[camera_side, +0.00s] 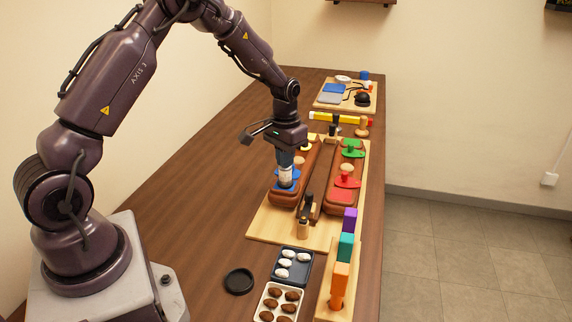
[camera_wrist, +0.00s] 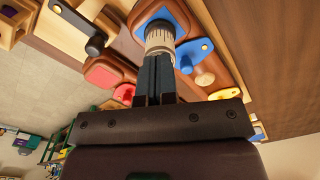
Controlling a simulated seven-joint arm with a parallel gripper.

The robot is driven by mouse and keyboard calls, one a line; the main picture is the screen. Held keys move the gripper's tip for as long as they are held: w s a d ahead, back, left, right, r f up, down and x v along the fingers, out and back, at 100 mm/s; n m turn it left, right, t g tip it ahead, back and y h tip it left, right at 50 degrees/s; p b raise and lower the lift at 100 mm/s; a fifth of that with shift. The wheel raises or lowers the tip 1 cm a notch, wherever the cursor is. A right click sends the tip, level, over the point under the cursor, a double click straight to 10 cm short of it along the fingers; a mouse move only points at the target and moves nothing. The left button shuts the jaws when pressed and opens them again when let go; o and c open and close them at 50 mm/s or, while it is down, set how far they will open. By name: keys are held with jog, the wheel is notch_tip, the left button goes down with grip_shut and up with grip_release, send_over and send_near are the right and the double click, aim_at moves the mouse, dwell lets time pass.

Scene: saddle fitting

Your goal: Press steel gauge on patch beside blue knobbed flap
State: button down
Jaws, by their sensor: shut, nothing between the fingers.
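The steel gauge (camera_side: 285,174), a pale ribbed cylinder, stands upright on the blue patch (camera_side: 286,187) at the near end of the left brown saddle piece. In the wrist view the gauge (camera_wrist: 159,37) stands on the blue patch (camera_wrist: 163,14), whose edges show around it. My gripper (camera_side: 285,163) is shut and directly above the gauge, its fingertips at the gauge's top; whether they press on it I cannot tell. In the side view my gripper partly hides this flap.
The right saddle piece bears a red patch (camera_side: 341,196), a red knobbed flap (camera_side: 347,181) and a green one (camera_side: 351,153). Coloured blocks (camera_side: 346,246) and trays (camera_side: 292,265) stand nearer.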

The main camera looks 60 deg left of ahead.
dwell(0.3)
jog(key=shift+r, duration=2.95)
jog(key=shift+s+f, duration=0.15)
jog(key=s+d+r+m+t, duration=0.1)
jog(key=s+d+r+t, duration=0.1)
jog(key=s+d+r, duration=0.3)
jog(key=s+d+r+m+t, duration=0.1)
jog(key=s+d+r, duration=0.4)
jog(key=s, duration=0.5)
jog(key=s+d+r+m+t, duration=0.1)
jog(key=s+d+r+t, duration=0.1)
jog(key=s+d+r, duration=0.2)
jog(key=shift+s+d+r+t, duration=0.3)
jog(key=shift+s+d+r, duration=0.1)
jog(key=shift+s+r, duration=1.25)
jog(key=shift+s+f, duration=0.15)
jog(key=shift+f, duration=0.05)
